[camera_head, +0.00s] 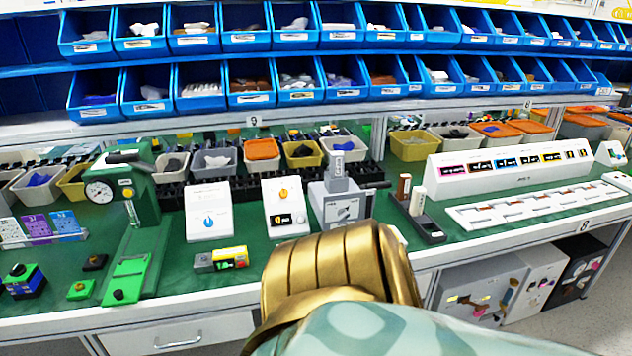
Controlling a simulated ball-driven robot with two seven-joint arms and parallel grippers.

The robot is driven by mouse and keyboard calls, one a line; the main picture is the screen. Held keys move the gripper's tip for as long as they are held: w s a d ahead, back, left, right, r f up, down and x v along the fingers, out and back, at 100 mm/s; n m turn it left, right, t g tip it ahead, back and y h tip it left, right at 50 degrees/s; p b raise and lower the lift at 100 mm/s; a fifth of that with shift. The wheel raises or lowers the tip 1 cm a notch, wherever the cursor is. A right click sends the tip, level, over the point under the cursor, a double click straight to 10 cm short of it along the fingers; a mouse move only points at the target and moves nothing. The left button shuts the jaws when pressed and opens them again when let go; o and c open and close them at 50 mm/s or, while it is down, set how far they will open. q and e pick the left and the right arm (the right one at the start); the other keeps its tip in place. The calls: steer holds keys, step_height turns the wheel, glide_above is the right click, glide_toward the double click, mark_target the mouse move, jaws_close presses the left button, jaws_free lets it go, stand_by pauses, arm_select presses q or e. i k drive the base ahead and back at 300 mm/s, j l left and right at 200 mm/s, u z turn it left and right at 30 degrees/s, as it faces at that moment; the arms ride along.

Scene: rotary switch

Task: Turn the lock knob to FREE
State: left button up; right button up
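Several small devices with knobs stand on the green bench, and their lettering is too small to read, so I cannot tell which one bears the lock knob. A white box with a blue knob (208,223) stands left of the middle. A white box with an orange knob (283,195) and a dark display stands right of it. A grey device with a round dial (345,211) stands further right, its lower part close behind my arm in the picture. A gold and teal arm of mine fills the lower middle. No gripper fingers show; any beyond the gold part are hidden.
A green press with a gauge (99,190) stands left. A dark handheld device (427,228) and a white switch panel (530,207) are at right. Blue bins (196,96) line the shelves behind.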

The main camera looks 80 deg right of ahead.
mark_target(342, 213)
steer(key=j+z, duration=0.15)
steer(key=z, duration=2.7)
steer(key=i+z, duration=0.25)
steer(key=z, duration=0.3)
